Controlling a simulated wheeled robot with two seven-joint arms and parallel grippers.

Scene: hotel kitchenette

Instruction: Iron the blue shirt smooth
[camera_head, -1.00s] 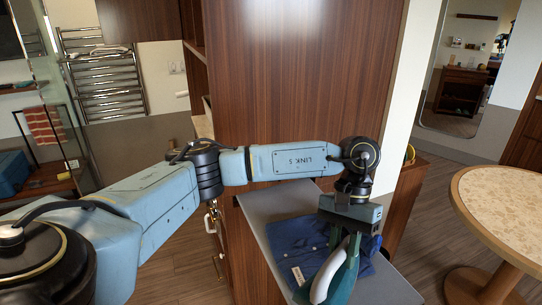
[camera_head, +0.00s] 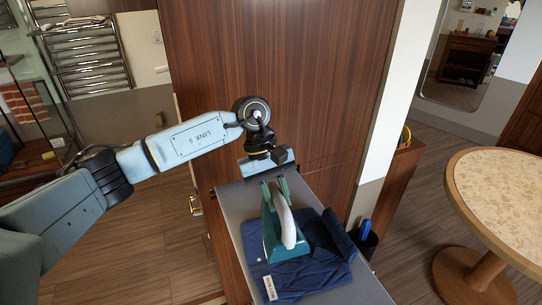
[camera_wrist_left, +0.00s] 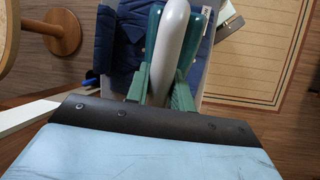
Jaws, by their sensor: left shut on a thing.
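The blue shirt (camera_head: 327,269) lies folded on the grey board (camera_head: 236,219), with a white tag showing at its near left corner. The green iron (camera_head: 272,232) with a pale handle is over the shirt; whether its sole touches the cloth cannot be told. My left gripper (camera_head: 275,188) is at the iron's far end, its green fingers shut on the iron. In the left wrist view the fingers (camera_wrist_left: 160,92) flank the pale handle, with the shirt (camera_wrist_left: 126,38) behind it. My right gripper is not in view.
A tall wooden cabinet (camera_head: 270,80) stands right behind the board. A dark cup (camera_head: 367,242) with a blue item stands by the board's right edge. A round table (camera_head: 500,195) is at the right, with open floor between.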

